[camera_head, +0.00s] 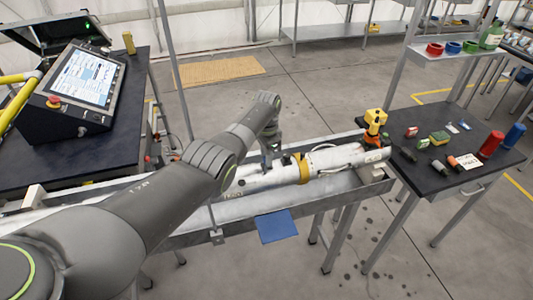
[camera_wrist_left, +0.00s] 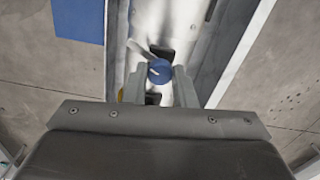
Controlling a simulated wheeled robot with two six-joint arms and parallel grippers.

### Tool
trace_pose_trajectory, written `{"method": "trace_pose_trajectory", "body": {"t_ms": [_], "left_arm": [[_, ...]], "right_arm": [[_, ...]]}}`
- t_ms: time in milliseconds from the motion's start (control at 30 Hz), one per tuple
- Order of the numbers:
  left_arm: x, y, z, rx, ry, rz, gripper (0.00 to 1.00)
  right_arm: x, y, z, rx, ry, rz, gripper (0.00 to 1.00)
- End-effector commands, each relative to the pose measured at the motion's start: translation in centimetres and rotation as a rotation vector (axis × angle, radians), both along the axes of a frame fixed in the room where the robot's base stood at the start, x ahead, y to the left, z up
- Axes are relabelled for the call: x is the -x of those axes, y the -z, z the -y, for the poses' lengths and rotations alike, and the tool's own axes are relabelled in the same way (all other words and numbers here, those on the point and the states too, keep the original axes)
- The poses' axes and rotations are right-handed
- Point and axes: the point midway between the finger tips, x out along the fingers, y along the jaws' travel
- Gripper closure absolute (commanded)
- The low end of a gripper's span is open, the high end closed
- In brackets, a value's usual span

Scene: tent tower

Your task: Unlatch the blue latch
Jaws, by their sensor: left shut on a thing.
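The blue latch (camera_wrist_left: 159,71) is a small round blue piece on the white tube in the left wrist view. The white tube (camera_head: 335,158) lies in a long metal trough, with a yellow band (camera_head: 303,168) around it. My left gripper (camera_head: 269,157) points down at the tube, left of the yellow band. In the left wrist view its two fingers (camera_wrist_left: 160,82) stand either side of the blue latch and are shut on it. I cannot make out the latch in the head view, where the gripper covers that spot. My right gripper is not in view.
A yellow device (camera_head: 375,120) sits at the tube's right end. A dark table (camera_head: 440,185) with small parts and red and blue cylinders stands right. A control console (camera_head: 82,80) stands left. A blue panel (camera_head: 276,226) hangs at the trough's front edge.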

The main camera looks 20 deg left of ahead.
Motion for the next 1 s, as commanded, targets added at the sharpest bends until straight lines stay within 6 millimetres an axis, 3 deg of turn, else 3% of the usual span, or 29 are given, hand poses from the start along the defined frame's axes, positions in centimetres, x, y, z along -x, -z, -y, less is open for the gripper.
{"method": "trace_pose_trajectory", "body": {"t_ms": [500,1000], "left_arm": [[-0.16,-0.32,-0.02,-0.002,-0.375,0.006,0.99],[-0.21,-0.33,-0.01,0.0,-0.468,0.007,0.99]], "right_arm": [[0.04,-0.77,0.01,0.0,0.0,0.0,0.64],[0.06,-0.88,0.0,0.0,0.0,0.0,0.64]]}}
